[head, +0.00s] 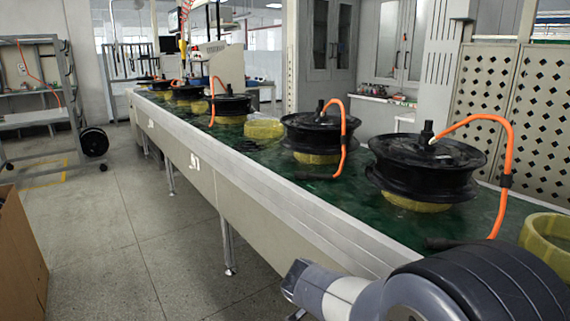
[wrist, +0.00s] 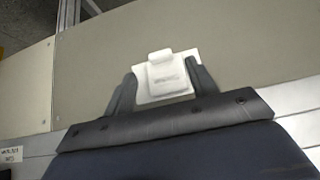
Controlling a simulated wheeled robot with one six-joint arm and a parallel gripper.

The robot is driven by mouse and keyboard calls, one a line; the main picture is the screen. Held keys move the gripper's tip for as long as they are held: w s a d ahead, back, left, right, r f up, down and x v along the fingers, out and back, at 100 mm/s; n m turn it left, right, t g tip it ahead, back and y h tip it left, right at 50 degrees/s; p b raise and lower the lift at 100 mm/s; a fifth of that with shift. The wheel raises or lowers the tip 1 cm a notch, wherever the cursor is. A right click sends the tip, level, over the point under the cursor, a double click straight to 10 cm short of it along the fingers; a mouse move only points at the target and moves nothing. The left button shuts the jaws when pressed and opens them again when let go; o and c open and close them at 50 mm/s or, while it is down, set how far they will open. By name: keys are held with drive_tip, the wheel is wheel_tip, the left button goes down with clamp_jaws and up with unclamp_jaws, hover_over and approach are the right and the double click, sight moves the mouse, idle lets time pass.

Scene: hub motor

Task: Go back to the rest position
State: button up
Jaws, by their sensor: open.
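My gripper (wrist: 161,70) shows in the wrist view, its two dark fingers apart with nothing held between them. Beyond the fingers is a white plate or box (wrist: 170,85) on a beige panel (wrist: 255,45); I cannot tell how far it is from the fingertips. In the head view, grey and dark parts of my arm show at the bottom right, in front of the conveyor line (head: 265,215). I cannot make out the gripper there.
Black hub motors (head: 425,165) with orange cables stand on yellow rings along the green conveyor top. An empty yellow ring (head: 547,237) lies at the right. A cardboard box (head: 22,255) is at the lower left. The grey floor (head: 130,235) between is clear.

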drive_tip(key=shift+d+r+g+y+p, duration=0.1)
drive_tip(key=shift+r+g+y+p, duration=0.75)
drive_tip(key=shift+p, duration=2.9)
drive_tip(key=shift+w+y+p, duration=0.1)
drive_tip(key=shift+y+p, duration=0.35)
drive_tip(key=shift+p, duration=0.65)
drive_tip(key=shift+d+r, duration=0.1)
